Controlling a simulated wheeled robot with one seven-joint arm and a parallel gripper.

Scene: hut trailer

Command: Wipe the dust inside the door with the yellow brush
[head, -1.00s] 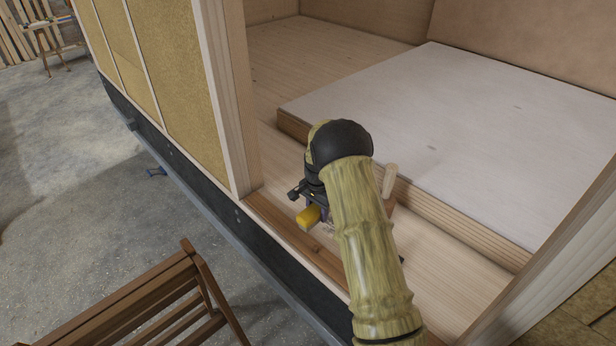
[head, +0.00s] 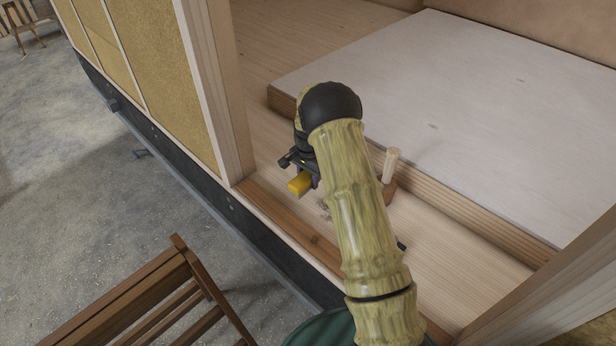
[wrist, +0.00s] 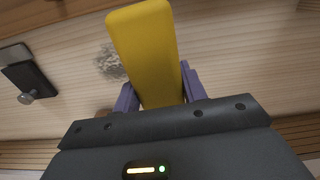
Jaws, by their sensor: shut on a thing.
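My gripper (wrist: 158,92) is shut on the yellow brush (wrist: 145,45), its purple fingers on either side of the brush in the wrist view. In the head view the brush (head: 299,184) shows as a small yellow block below my wrist, over the wooden floor just inside the door opening. The dust (wrist: 110,62) is a grey speckled patch on the floor boards, left of the brush in the wrist view. In the head view part of the dust (head: 325,209) shows beside my arm, which hides some of the floor. Whether the bristles touch the floor cannot be told.
A wooden-handled tool (head: 390,165) stands on the floor right of my arm. A dark tool with a metal knob (wrist: 27,80) lies left in the wrist view. A white raised panel (head: 440,110) lies behind. A door post (head: 215,90) and a wooden chair (head: 165,295) stand left.

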